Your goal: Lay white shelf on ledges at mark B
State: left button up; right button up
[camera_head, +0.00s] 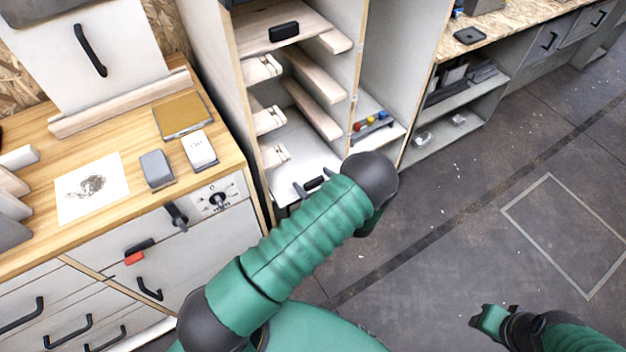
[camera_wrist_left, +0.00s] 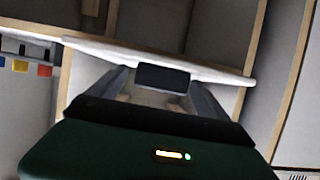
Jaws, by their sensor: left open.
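The white shelf (camera_head: 296,139) is low in the open cabinet, with a black handle (camera_head: 314,183) on its front edge. In the left wrist view the white shelf (camera_wrist_left: 225,76) crosses the picture as a pale board, its handle (camera_wrist_left: 162,76) between my fingers. My left gripper (camera_head: 318,186) is open around the handle; I cannot tell whether the fingers touch it. Light wooden ledges (camera_head: 312,108) stick out from the cabinet sides above the shelf. My arm hides part of the shelf front. I cannot read mark B. My right gripper (camera_head: 482,322) is low at right, away from the cabinet.
A wooden shelf (camera_head: 262,42) with a black handle sits higher in the cabinet. The worktop (camera_head: 115,110) at left holds a white panel (camera_head: 75,62), a paper and small boxes. Red, yellow and blue items (camera_head: 370,122) stand in the neighbouring bay. The floor at right is clear.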

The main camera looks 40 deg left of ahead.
pick_arm(q)
jog(key=p+v, duration=0.2)
jog(key=v, duration=1.4)
jog(key=shift+d+r, duration=0.2)
jog(key=shift+d, duration=0.1)
